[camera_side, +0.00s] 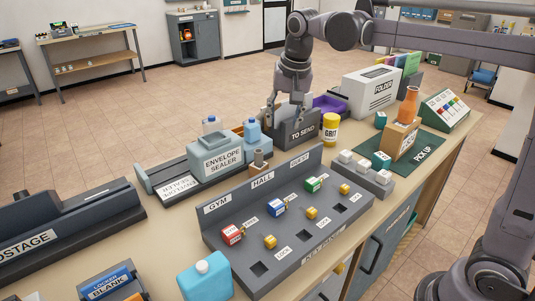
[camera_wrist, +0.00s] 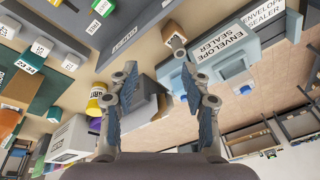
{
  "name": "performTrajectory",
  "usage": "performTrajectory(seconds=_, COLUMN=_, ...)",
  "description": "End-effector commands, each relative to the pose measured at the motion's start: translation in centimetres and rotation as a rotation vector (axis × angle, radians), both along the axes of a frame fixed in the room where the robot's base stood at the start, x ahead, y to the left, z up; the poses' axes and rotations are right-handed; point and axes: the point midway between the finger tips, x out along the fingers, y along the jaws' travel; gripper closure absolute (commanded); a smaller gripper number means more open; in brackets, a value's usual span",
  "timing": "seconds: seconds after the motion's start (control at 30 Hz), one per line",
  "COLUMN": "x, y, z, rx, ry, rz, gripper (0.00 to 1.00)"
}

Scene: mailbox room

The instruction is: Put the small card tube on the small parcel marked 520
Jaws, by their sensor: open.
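A short grey-brown tube (camera_side: 258,155), apparently the small card tube, stands upright beside the envelope sealer. It appears to rest on a small brown block (camera_side: 259,167). The tube (camera_wrist: 180,53) and block (camera_wrist: 173,41) also show in the wrist view, just beyond my fingertips. I cannot read a number on the block, so I cannot tell whether it is the parcel marked 520. My gripper (camera_side: 285,113) is open and empty, above and behind the tube by the TO SEND bin (camera_side: 303,133). Its spread fingers show in the wrist view (camera_wrist: 157,75).
The envelope sealer (camera_side: 222,157) is left of the tube. The grey key panel (camera_side: 232,205) is in front. The green PICK UP mat (camera_side: 432,150) holds a brown parcel (camera_side: 397,140) with an orange bottle (camera_side: 408,104).

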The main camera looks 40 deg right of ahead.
Motion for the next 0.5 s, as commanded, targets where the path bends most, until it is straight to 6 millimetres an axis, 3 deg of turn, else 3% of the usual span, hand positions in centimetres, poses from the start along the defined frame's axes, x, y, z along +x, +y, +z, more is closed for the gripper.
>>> performTrajectory(seconds=0.03, x=-1.6, y=-0.2, z=-0.1, rx=-0.007, ry=-0.021, rz=0.043, gripper=0.52)
performTrajectory(seconds=0.27, x=-7.9, y=-0.6, z=-1.7, rx=-0.059, ry=-0.126, rz=0.261, gripper=0.52)
performTrajectory(seconds=0.5, x=-14.3, y=-0.9, z=-5.5, rx=-0.145, ry=-0.236, rz=0.474, gripper=0.52)
